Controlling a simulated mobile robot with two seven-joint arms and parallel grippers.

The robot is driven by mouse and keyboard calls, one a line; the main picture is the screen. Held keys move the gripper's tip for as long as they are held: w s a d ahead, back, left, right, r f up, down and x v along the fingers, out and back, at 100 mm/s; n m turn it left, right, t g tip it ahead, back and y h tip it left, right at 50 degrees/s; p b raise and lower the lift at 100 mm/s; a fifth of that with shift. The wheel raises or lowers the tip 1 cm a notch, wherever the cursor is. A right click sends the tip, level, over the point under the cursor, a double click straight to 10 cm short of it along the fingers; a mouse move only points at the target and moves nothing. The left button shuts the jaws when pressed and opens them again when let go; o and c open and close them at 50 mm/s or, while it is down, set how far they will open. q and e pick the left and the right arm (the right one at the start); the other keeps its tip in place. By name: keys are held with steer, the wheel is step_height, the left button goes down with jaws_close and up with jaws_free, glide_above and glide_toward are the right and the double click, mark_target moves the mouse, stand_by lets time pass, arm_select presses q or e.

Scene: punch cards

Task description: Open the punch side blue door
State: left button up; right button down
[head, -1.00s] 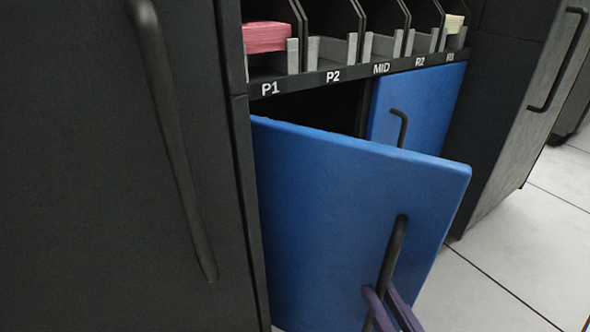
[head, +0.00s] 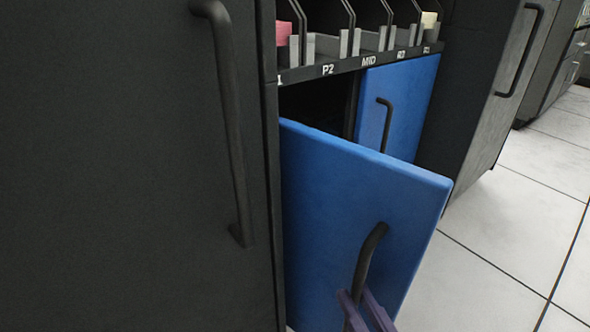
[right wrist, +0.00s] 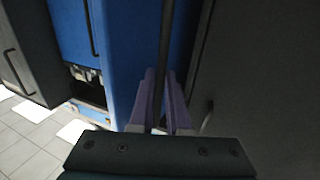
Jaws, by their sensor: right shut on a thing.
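The near blue door (head: 345,205) stands partly open, swung out from the dark cabinet, with a dark gap behind its top edge. Its black handle (head: 369,262) is on the outer side. My right gripper (head: 358,300), with purple fingers, is shut on the lower part of this handle. In the right wrist view the purple fingers (right wrist: 163,102) close around the dark bar (right wrist: 163,50), with the blue door beside them. A second blue door (head: 405,100) with its own black handle is shut farther back. My left gripper is not in view.
A large dark cabinet panel (head: 120,180) with a long handle fills the left. Above the doors runs a row of card pockets (head: 365,40) with P2 and MID labels. Another dark cabinet (head: 480,100) stands at right. Tiled floor (head: 500,250) is clear at lower right.

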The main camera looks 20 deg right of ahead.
steer(key=shift+f, duration=0.15)
steer(key=c, duration=1.3)
jaws_free()
steer(key=o, duration=0.4)
steer(key=shift+w+a, duration=0.2)
steer(key=shift+w, duration=0.05)
steer(key=shift+s, duration=0.1)
steer(key=shift+d, duration=0.1)
steer(key=s+a+p, duration=0.1)
steer(key=s, duration=0.9)
steer(key=shift+p, duration=0.35)
